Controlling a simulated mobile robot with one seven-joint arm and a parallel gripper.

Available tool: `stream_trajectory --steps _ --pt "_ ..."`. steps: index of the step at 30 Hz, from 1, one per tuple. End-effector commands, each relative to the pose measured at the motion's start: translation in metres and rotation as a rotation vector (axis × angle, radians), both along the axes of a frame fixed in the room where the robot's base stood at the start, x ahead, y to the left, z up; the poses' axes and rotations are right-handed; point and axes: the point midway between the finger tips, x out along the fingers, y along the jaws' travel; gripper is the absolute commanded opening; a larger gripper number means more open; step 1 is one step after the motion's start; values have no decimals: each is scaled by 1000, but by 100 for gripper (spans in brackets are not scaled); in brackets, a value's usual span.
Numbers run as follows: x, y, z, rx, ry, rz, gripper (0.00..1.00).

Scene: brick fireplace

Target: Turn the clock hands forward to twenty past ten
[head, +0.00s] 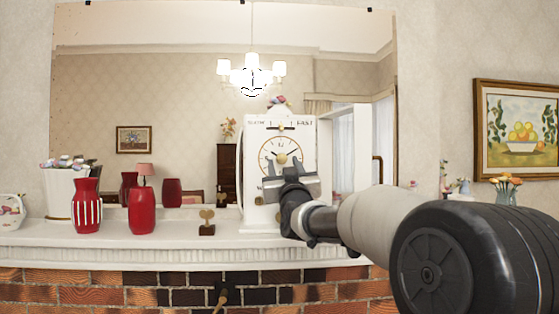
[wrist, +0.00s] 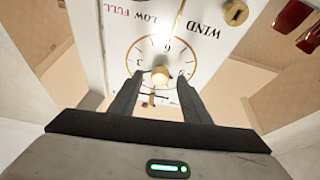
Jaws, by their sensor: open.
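The white clock (head: 252,160) stands upright on the mantel, with a round orange-ringed dial (head: 281,138). In the wrist view the clock front (wrist: 120,22) appears upside down, with "WIND" lettering and a round knob (wrist: 161,75) at the dial centre. My gripper (head: 284,170) is open in front of the lower dial. In the wrist view its fingers (wrist: 159,84) lie on both sides of the knob, with gaps visible; I cannot tell whether they touch anything. Thin dark hands show on the dial, but their exact reading is unclear and partly hidden by my gripper.
A brass key-shaped piece on a dark block (head: 207,222) stands left of the clock. A red vase (head: 142,210), a striped red vase (head: 87,207) and a white planter (head: 67,192) stand farther left. A large mirror (head: 180,90) rises behind the mantel (head: 150,240).

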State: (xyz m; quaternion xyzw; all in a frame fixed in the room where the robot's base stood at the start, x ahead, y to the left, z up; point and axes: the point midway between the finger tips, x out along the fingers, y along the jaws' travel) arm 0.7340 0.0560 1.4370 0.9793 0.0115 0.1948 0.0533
Motion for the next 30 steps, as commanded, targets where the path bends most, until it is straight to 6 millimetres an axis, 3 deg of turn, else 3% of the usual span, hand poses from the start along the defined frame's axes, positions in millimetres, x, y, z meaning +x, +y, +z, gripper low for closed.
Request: stream_trajectory --steps 6,15,16,23,30 --pt "19 2 8 1 0 1 43" --pt "21 2 9 -1 0 1 43" --pt "21 2 9 -1 0 1 41" --pt "21 1 9 -1 0 1 3" --pt "21 2 8 21 -1 1 2"
